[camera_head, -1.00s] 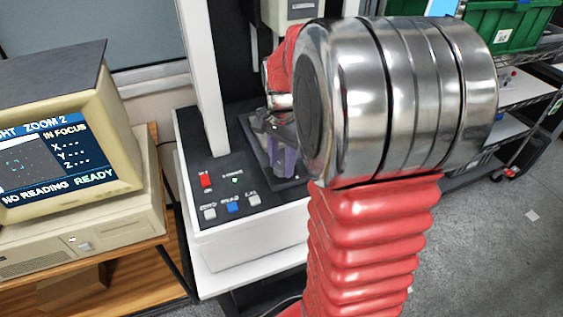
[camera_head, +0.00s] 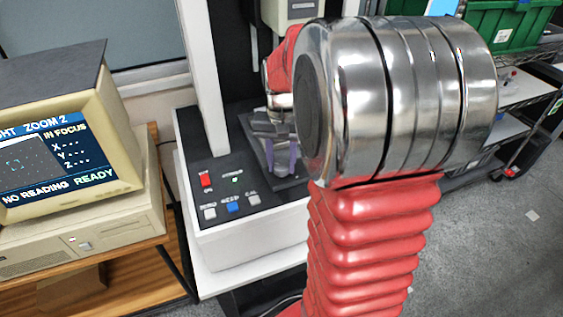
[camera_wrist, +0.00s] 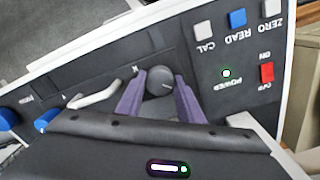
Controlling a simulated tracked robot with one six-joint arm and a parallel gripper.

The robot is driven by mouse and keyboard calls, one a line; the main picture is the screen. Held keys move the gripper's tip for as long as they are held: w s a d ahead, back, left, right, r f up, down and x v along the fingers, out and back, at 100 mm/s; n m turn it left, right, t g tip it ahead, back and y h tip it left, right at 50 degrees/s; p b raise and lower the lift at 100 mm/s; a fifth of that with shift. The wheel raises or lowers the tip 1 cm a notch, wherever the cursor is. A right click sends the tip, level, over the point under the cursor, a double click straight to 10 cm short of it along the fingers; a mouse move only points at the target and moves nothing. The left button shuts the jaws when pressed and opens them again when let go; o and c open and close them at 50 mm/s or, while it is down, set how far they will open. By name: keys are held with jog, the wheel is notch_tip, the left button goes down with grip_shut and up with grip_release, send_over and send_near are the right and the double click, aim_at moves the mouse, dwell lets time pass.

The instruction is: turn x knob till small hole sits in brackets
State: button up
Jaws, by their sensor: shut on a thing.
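The x knob (camera_wrist: 159,80) is a dark round knob with a pale pointer line, beside a small X mark in the wrist view. My gripper (camera_wrist: 157,88) has its two purple fingers on either side of the knob and is shut on it. In the head view my gripper (camera_head: 281,160) is over the machine's dark base, and the knob is hidden there. The monitor screen (camera_head: 40,163) shows teal corner brackets on a grey image, with "IN FOCUS", "NO READING" and "READY". The X, Y and Z values are dashes. I cannot make out the small hole.
The control panel has a red power switch (camera_head: 206,181), a blue READ button (camera_head: 232,207) and grey ZERO and CAL buttons. A pale bent handle (camera_wrist: 97,95) and blue knobs (camera_wrist: 46,120) are near the gripper in the wrist view. A green crate (camera_head: 510,22) stands behind.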

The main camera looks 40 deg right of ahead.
aim_at(281, 164)
jog(key=shift+n, duration=1.3)
jog(key=o, duration=1.1)
jog(key=shift+r, duration=0.1)
notch_tip(281, 164, up, 14)
jog(key=shift+f, duration=0.2)
